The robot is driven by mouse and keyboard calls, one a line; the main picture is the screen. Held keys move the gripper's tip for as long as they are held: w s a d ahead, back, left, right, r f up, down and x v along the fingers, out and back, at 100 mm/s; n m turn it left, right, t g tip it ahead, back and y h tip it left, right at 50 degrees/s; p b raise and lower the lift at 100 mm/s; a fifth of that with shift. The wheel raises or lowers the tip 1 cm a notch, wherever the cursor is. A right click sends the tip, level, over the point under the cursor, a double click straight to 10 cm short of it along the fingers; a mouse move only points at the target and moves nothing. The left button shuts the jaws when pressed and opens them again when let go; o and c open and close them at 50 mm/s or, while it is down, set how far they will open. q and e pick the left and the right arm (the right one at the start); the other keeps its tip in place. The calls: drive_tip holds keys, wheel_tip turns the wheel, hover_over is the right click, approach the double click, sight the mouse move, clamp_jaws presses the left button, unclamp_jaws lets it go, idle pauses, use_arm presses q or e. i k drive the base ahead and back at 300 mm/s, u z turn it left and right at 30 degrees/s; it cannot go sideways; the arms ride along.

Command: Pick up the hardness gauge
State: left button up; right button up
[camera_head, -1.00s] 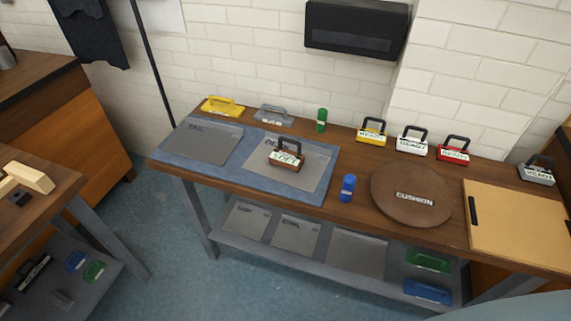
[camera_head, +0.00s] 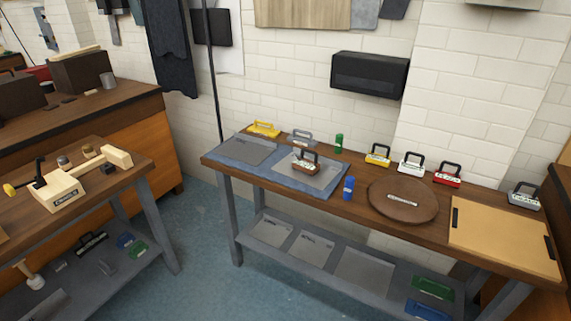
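No object in view is clearly readable as the hardness gauge, so I cannot tell which it is. On the right bench a brown handled block with a white label (camera_head: 305,167) stands on a grey plate (camera_head: 325,184) over a blue mat (camera_head: 215,161). A blue upright piece (camera_head: 348,189) and a green one (camera_head: 339,143) stand nearby. On the left table is a light wooden device with a mallet-like head (camera_head: 62,193), beside small dark and metal pieces (camera_head: 88,151). Neither of my grippers is in view.
The right bench also holds a round brown cushion (camera_head: 403,201), handled blocks in yellow (camera_head: 378,155), white (camera_head: 411,163), red (camera_head: 448,175) and grey (camera_head: 524,196), and a tan board (camera_head: 503,242). Blue floor (camera_head: 205,240) lies open between the tables.

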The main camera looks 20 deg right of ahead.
sight(312, 168)
drive_tip(key=u, duration=0.6)
drive_tip(key=i, duration=1.2)
drive_tip(key=z, duration=0.45)
drive_tip(key=i, duration=0.85)
drive_tip(key=z, duration=1)
